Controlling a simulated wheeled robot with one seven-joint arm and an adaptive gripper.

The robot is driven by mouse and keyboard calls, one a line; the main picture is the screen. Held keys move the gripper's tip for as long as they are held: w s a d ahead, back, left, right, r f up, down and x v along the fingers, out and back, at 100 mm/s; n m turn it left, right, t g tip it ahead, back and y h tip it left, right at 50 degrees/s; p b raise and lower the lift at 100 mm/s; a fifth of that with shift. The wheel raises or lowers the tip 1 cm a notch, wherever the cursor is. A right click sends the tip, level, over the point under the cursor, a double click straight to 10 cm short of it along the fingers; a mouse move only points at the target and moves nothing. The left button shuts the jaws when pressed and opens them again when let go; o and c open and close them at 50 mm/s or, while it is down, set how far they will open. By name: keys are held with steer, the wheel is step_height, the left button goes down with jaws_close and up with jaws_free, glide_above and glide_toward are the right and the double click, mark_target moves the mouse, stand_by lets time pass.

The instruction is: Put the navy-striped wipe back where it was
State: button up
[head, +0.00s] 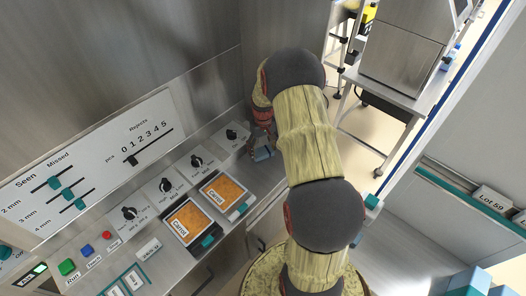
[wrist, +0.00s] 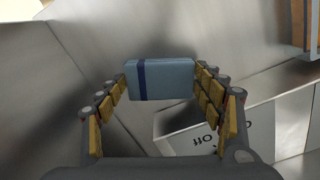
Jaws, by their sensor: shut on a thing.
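The navy-striped wipe (wrist: 165,79) is a light blue folded block with a dark blue stripe near its left end. My gripper (wrist: 160,82) is shut on it, with a yellow-padded finger at each end of it in the wrist view. In the head view the wipe (head: 262,153) shows small beside my gripper (head: 264,138), near the right end of the steel control ledge. My arm hides part of that area. From these views I cannot tell whether the wipe touches the steel below it.
A control panel with knobs (head: 196,160), sliders (head: 68,194) and buttons (head: 67,267) lies to the left. Two orange Carrot trays or cards (head: 188,221) lie on the ledge. A steel machine (head: 405,45) stands at the back right. A Lot 59 label (head: 492,199) is at right.

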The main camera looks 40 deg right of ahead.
mark_target(263, 152)
steer(key=o, duration=1)
steer(key=shift+o, duration=0.2)
step_height(263, 152, up, 12)
steer(key=p, duration=0.4)
steer(key=a+r+n+t, duration=0.1)
steer(key=a+r, duration=0.8)
steer(key=r, duration=0.3)
steer(key=s+a+r+n+t, duration=0.1)
steer(key=s+a+r+t, duration=0.1)
steer(key=s+a+r, duration=0.5)
steer(key=s+a+r+n+t, duration=0.1)
steer(key=s+a+r, duration=0.5)
steer(key=a, duration=0.4)
steer(key=s+a+r+t, duration=0.1)
steer(key=s+a, duration=0.4)
steer(key=s, duration=0.3)
steer(key=shift+r+n+t, duration=0.3)
steer(key=shift+r, duration=0.05)
